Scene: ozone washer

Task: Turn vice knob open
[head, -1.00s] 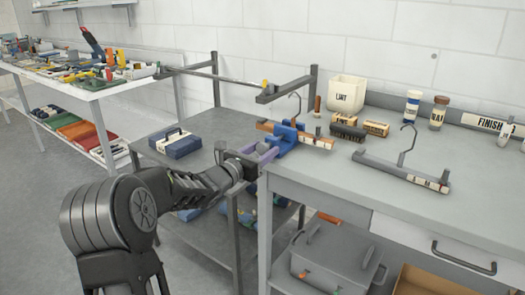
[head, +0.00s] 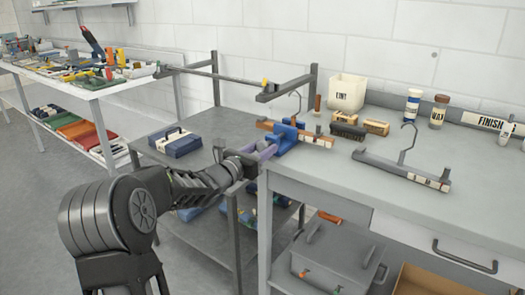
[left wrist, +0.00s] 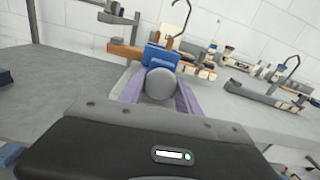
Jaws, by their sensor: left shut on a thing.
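The blue vice (head: 287,137) sits at the left edge of the grey workbench, with a wooden hanger held in it. It also shows in the left wrist view (left wrist: 161,57). Its round grey knob (left wrist: 160,84) faces my left gripper. My left gripper (head: 266,152) reaches in from the left, its purple fingers on either side of the knob, shut on it. The fingers show in the left wrist view (left wrist: 160,92) too. In the head view the knob is mostly hidden by the fingers. My right gripper is not in view.
A grey hanger (head: 400,172) lies on the bench to the right. A white bin (head: 347,92), brushes and jars stand along the back. A lower grey table with a blue case (head: 180,145) is at left. The bench front is clear.

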